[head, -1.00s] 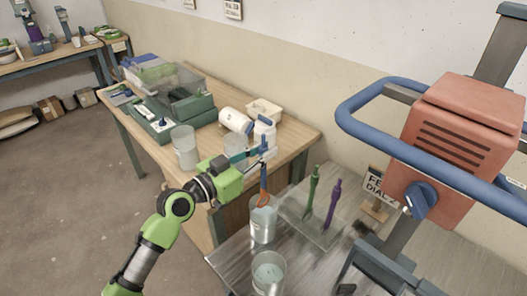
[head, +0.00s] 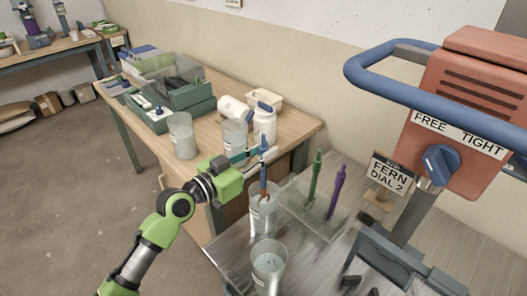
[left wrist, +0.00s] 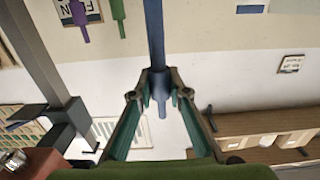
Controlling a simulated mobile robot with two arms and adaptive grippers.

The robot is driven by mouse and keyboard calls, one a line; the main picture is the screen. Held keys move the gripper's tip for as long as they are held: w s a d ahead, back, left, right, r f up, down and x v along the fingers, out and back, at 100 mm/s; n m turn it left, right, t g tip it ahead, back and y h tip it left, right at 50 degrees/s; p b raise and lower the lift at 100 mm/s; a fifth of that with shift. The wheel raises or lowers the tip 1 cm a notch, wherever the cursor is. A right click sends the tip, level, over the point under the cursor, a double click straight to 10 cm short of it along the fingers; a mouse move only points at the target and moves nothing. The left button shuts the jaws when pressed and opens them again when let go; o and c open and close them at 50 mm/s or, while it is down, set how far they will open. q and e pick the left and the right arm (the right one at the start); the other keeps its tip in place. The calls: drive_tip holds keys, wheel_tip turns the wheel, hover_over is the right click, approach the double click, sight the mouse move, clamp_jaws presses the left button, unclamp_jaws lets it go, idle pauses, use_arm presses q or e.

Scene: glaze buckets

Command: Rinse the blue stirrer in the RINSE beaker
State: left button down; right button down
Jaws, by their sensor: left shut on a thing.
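My left gripper (head: 262,154) is shut on the blue stirrer (head: 263,176), which hangs upright. The left wrist view also shows the blue stirrer (left wrist: 157,45) between the two fingertips (left wrist: 160,86). The stirrer's orange-red lower end is inside the mouth of a clear beaker (head: 262,217) on the grey bench; whether it touches the contents is unclear. A second beaker (head: 269,268) with pale liquid stands nearer, apart from the stirrer. No RINSE label is readable on either. My right gripper does not show.
A green stirrer (head: 314,178) and a purple stirrer (head: 336,190) stand upright right of the beaker. Buckets (head: 182,136) and white jars (head: 264,125) crowd the wooden table (head: 300,130).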

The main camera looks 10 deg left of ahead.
sight(263, 175)
use_arm(q)
drive_tip(key=f+b, duration=0.4)
drive_tip(key=f, duration=0.1)
drive_tip(key=f+b, duration=0.2)
drive_tip(key=shift+a+f+b, duration=0.15)
drive_tip(key=shift+a+b, duration=0.1)
drive_tip(key=shift+b, duration=0.15)
drive_tip(key=shift+s+a+f, duration=0.15)
drive_tip(key=shift+a+f, duration=0.05)
drive_tip(key=shift+f, duration=0.05)
drive_tip(key=shift+f+b, duration=0.1)
drive_tip(key=shift+b, duration=0.25)
